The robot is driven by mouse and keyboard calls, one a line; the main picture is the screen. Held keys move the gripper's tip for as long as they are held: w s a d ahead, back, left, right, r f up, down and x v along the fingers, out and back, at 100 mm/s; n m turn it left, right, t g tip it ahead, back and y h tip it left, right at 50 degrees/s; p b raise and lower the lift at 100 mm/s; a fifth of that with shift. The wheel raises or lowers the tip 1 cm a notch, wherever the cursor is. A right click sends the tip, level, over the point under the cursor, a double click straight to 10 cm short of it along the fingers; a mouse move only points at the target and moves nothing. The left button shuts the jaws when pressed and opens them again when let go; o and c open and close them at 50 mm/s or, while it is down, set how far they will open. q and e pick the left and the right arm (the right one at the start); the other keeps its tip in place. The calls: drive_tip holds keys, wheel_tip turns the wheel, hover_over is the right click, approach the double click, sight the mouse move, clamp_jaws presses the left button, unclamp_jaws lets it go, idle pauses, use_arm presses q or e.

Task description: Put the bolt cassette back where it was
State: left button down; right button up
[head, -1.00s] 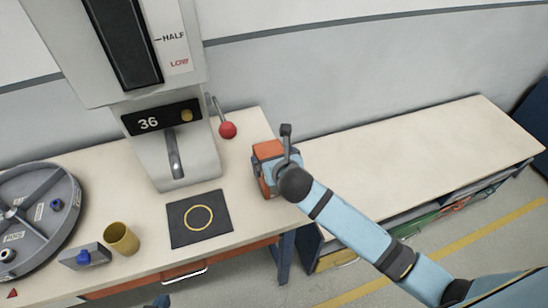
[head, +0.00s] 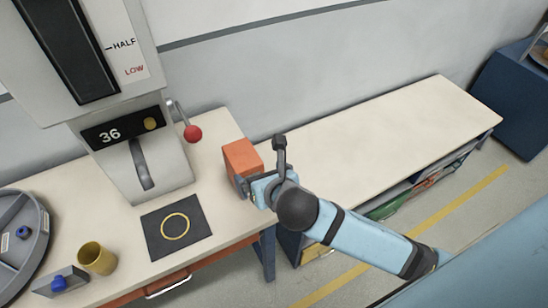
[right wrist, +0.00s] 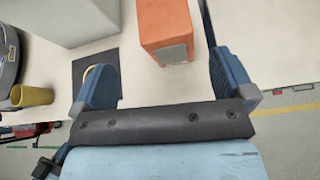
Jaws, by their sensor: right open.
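The bolt cassette appears to be the orange box (head: 242,156) standing upright on the right part of the cream workbench, next to the dispenser. My right gripper (head: 244,186) is just in front of the box, on its near side. In the right wrist view the orange box (right wrist: 167,28) stands ahead, between the lines of the two spread blue fingers (right wrist: 165,80). The fingers are open and nothing is between their tips. My left gripper is not in view.
A dispenser with a "36" display (head: 128,128) and a red-knobbed lever (head: 192,133) stands left of the box. A black mat with a yellow ring (head: 152,242), a mustard cup (head: 97,258) and a round grey tray (head: 40,245) are further left. The lower bench (head: 370,150) at right is clear.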

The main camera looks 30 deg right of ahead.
drive_tip(key=s+d+f+m+y, duration=0.1)
drive_tip(key=s+f+m, duration=0.3)
drive_tip(key=m, duration=0.6)
drive_tip(key=s+d+f+m+y, duration=0.1)
drive_tip(key=s+f+m, duration=0.3)
drive_tip(key=f+m, duration=0.4)
drive_tip(key=s+d+f+m+g, duration=0.1)
drive_tip(key=s+f+m, duration=0.4)
drive_tip(key=m, duration=0.9)
drive_tip(key=shift+f+y, duration=0.4)
drive_tip(key=shift+f, duration=0.55)
drive_tip(key=shift+s+d, duration=0.1)
drive_tip(key=r+p, duration=0.1)
drive_tip(key=p, duration=0.1)
drive_tip(key=r+p, duration=0.1)
drive_tip(key=r, duration=0.1)
drive_tip(key=shift+d+r+p, duration=0.2)
drive_tip(key=shift+r+p, duration=0.05)
drive_tip(key=shift+p, duration=0.15)
drive_tip(key=shift+r, duration=0.1)
